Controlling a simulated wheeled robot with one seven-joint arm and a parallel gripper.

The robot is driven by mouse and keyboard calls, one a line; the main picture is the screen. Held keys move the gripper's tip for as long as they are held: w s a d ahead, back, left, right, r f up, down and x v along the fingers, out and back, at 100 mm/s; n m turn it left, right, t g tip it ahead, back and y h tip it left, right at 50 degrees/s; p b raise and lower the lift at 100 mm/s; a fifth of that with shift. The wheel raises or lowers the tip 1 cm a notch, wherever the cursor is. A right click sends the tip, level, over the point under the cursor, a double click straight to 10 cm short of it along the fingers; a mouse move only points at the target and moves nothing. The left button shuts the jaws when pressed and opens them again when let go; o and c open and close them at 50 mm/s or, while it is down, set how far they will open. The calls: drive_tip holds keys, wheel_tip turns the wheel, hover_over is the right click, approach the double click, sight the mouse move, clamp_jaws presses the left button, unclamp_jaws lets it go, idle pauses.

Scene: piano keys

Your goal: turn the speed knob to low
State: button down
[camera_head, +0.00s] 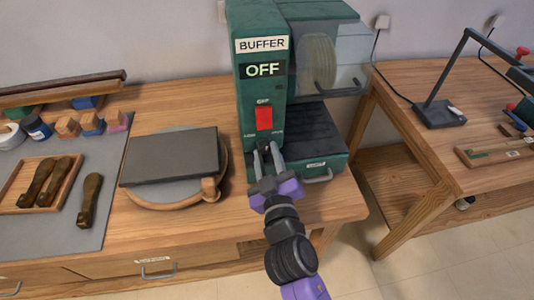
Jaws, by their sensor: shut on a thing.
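The green buffer machine (257,100) stands at the back of the wooden bench. Its front carries a "BUFFER" label, a display (262,69) reading "OFF" and a red switch (264,118). My gripper (266,150) reaches up to the lower front of the machine, below the red switch. Its two fingers are shut on the dark speed knob (264,146), which is mostly hidden between them. Small labels beside the knob are too small to read, so I cannot tell its setting.
A clear guard (335,65) covers the buffing wheel at right. A drawer (316,172) with a handle lies right of my gripper. A grey slab (170,157) on a round board sits to the left. Wooden-handled tools (89,200) lie farther left.

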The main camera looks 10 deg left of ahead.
drive_tip(key=n+p, duration=0.1)
drive_tip(key=n, duration=0.5)
drive_tip(key=shift+r+p, duration=0.15)
drive_tip(key=shift+p, duration=0.25)
drive_tip(key=n+p, duration=0.1)
drive_tip(key=n, duration=0.5)
drive_tip(key=shift+p, duration=0.3)
drive_tip(key=c, duration=1.1)
unclamp_jaws()
drive_tip(key=shift+o, duration=0.2)
